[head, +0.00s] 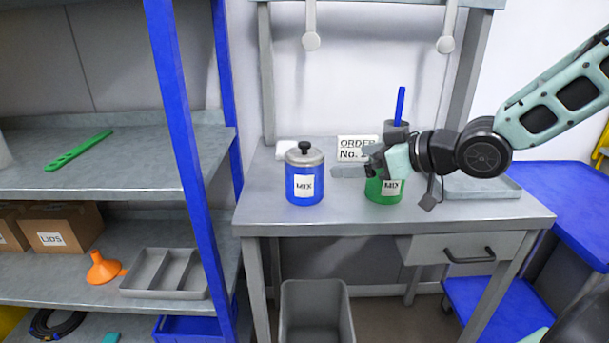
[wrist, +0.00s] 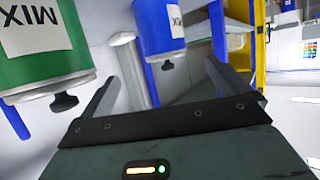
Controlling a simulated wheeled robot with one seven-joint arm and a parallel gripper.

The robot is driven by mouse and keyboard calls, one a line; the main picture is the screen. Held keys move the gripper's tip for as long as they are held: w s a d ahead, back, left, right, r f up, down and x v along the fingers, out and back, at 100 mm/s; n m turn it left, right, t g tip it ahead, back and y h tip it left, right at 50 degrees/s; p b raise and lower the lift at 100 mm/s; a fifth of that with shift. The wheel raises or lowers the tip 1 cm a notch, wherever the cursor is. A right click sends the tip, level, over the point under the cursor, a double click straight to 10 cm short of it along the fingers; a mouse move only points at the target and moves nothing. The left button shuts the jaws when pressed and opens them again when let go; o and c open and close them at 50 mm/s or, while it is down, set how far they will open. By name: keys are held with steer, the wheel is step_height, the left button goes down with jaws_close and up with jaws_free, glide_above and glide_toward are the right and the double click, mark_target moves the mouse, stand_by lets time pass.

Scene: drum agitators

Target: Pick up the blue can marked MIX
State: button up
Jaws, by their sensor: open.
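The blue can (head: 304,188) with a white MIX label, grey lid and black knob stands upright on the grey workbench (head: 260,213). In the wrist view the blue can (wrist: 160,28) appears upside down, ahead of the gap between my fingers and apart from them. My gripper (head: 348,170) is open and empty, to the right of the blue can, pointing left. Its two fingers also show in the wrist view (wrist: 163,75). A green can (head: 384,192), also marked MIX, stands to the right, partly hidden behind my gripper.
An order sign (head: 357,146) stands behind the cans. A grey cup (head: 402,130) with a blue stick is at the back, and a grey tray (head: 482,190) lies to the right. A blue shelf post (head: 180,120) rises at the left. The bench front is clear.

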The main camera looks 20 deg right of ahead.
mark_target(322, 165)
steer(key=p+x, duration=0.3)
steer(key=p, duration=0.5)
steer(key=shift+w+a+r, duration=0.1)
steer(key=shift+w+a, duration=0.1)
steer(key=x, duration=0.5)
steer(key=shift+d+f, duration=0.1)
steer(key=shift+f, duration=0.3)
steer(key=x, duration=0.4)
steer(key=shift+s+a, duration=0.15)
steer(key=shift+a, duration=0.2)
steer(key=shift+w+a+f, duration=0.25)
steer(key=shift+w, duration=0.2)
steer(key=shift+r, duration=0.1)
steer(key=c, duration=1.3)
